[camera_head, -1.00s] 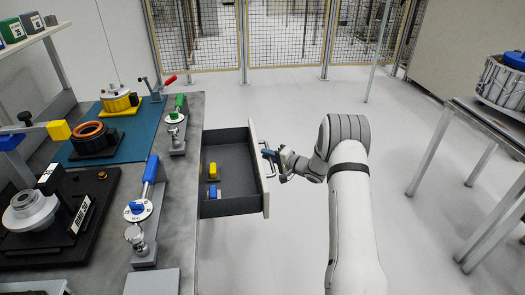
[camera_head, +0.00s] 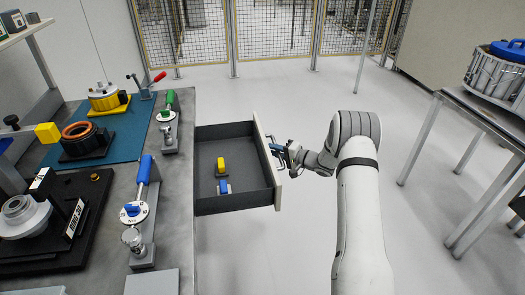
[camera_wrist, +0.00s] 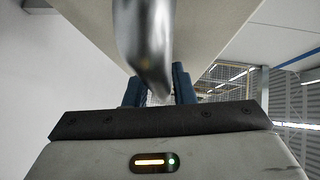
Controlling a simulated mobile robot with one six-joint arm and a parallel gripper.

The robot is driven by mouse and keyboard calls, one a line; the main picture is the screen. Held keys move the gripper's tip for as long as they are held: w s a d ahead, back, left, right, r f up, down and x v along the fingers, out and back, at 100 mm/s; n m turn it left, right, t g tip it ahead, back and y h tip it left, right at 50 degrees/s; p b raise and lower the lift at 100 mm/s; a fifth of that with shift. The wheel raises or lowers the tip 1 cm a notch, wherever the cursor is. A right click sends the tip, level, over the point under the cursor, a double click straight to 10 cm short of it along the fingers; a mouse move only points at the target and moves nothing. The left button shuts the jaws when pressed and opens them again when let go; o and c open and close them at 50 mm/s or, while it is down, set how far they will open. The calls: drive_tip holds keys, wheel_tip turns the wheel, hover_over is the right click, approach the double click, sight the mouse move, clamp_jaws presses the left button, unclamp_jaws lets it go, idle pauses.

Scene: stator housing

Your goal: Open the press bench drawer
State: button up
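The press bench drawer (camera_head: 234,204) is pulled out from the right side of the press bench (camera_head: 180,215). Its inside is dark grey and holds a yellow piece (camera_head: 221,166) and a blue piece (camera_head: 223,186). My gripper (camera_head: 278,150) is at the metal handle on the drawer's light front panel (camera_head: 268,160). In the wrist view the handle (camera_wrist: 148,45) runs down between the two blue fingers (camera_wrist: 158,88), which appear closed around it. The exact finger contact is partly hidden by the handle.
On the bench stand a green-handled tool (camera_head: 169,122), a blue-handled tool (camera_head: 142,205), an orange-ringed part (camera_head: 82,135) and a red-handled clamp (camera_head: 147,85). A table (camera_head: 470,110) with a basket (camera_head: 497,78) stands at the right. The floor beyond the drawer is clear.

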drive_tip(key=shift+o, duration=1.2)
drive_tip(key=shift+w, duration=0.2)
drive_tip(key=shift+w+r, duration=0.1)
drive_tip(key=v, duration=0.7)
drive_tip(key=shift+s+d, duration=0.25)
